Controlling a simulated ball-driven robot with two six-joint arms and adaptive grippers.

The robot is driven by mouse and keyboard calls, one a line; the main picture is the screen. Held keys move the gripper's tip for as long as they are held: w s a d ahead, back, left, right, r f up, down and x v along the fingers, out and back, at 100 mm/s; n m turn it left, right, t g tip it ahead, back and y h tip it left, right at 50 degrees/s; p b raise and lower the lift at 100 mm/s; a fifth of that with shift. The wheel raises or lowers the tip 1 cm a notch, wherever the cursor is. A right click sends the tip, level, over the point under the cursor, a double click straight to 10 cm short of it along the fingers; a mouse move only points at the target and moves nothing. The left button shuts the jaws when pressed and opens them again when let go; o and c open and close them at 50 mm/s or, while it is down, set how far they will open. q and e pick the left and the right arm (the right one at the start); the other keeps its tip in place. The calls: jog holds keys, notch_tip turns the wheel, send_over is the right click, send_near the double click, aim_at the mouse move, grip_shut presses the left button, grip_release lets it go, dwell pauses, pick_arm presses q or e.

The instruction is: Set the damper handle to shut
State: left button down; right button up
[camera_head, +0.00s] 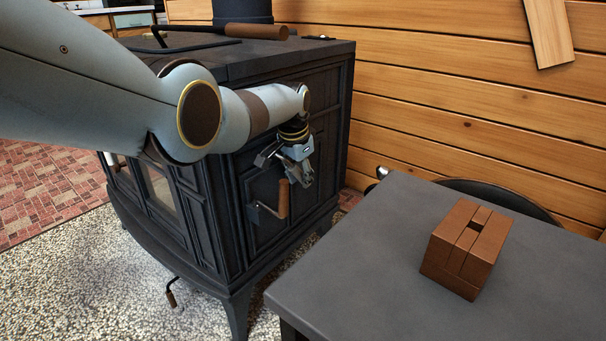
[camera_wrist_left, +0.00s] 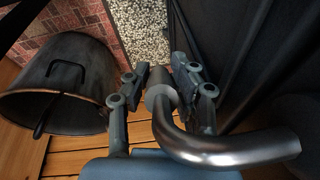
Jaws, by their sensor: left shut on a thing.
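The black stove (camera_head: 190,215) stands at the middle left. My left arm reaches across it, and my left gripper (camera_head: 299,174) is at its side wall, just above a brown wooden grip (camera_head: 283,198) on a metal bracket. In the left wrist view the damper handle (camera_wrist_left: 215,148), a bent shiny metal bar with a thicker grey end, runs in from the right. My left gripper (camera_wrist_left: 160,78) is shut on that thicker end, one finger on each side. In the head view my gripper hides this handle. Its setting cannot be told. My right gripper is not in view.
A grey table (camera_head: 360,240) with a brown slotted block (camera_head: 466,248) stands at the right. A dark bucket (camera_wrist_left: 60,85) is left of my gripper in the wrist view. A wooden-gripped rod (camera_head: 256,31) is on the stove top. A plank wall (camera_head: 440,95) is behind.

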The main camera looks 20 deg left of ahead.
aim_at(289, 167)
pick_arm(q)
jog(key=shift+f, duration=0.1)
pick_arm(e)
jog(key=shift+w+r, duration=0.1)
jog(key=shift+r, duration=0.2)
pick_arm(q)
jog(key=shift+s, duration=0.1)
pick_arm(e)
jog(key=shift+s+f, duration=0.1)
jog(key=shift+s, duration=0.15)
pick_arm(q)
jog(key=c, duration=1.1)
grip_release()
jog(key=shift+c, duration=0.2)
jog(key=shift+v, duration=3.7)
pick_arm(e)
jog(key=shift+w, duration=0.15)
